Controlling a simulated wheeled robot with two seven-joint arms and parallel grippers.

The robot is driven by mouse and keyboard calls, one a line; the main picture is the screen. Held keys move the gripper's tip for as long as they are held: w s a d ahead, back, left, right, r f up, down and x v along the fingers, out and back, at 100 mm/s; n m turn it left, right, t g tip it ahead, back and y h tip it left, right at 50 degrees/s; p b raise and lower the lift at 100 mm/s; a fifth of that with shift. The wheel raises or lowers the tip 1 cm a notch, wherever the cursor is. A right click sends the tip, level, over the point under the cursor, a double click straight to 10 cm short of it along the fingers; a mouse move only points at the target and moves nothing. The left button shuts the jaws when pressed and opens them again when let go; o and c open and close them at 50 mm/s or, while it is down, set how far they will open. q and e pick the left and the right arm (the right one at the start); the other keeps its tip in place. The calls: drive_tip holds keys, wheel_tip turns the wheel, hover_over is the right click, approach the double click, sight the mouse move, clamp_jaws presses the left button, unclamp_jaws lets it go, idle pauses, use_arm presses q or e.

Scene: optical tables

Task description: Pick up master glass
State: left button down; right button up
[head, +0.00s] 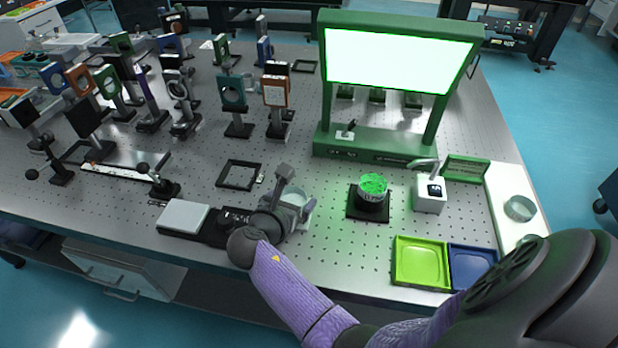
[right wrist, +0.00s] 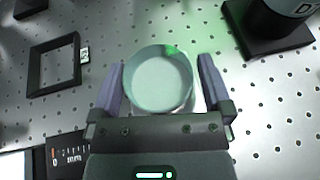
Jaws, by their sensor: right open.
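A round, pale glass disc (right wrist: 160,82), which I take to be the master glass, sits on a small white base in the right wrist view. In the head view the glass (head: 296,197) is partly hidden by my right gripper (head: 298,189). In the right wrist view the right gripper (right wrist: 160,72) is open, with one finger on each side of the disc. A narrow gap shows between the disc and each finger. I cannot tell the fingers' exact height against it. My left gripper is not in view.
A black square frame (head: 240,175) lies left of the gripper. A black holder with a green-lit top (head: 372,190) stands to the right. Green and blue trays (head: 420,262) lie at the front right. Another round glass (head: 520,208) lies on a white strip. A green light panel (head: 400,60) stands behind.

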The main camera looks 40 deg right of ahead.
drive_tip(key=shift+w+d+f, duration=0.2)
drive_tip(key=shift+w+d, duration=0.05)
drive_tip(key=shift+d, duration=0.05)
drive_tip(key=shift+s+a+r, duration=0.1)
drive_tip(key=shift+a+r, duration=0.05)
drive_tip(key=shift+r, duration=0.05)
drive_tip(key=shift+s+a+r, duration=0.15)
drive_tip(key=shift+a, duration=0.1)
drive_tip(key=shift+c, duration=1.6)
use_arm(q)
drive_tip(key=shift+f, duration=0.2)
use_arm(e)
drive_tip(key=c, duration=0.8)
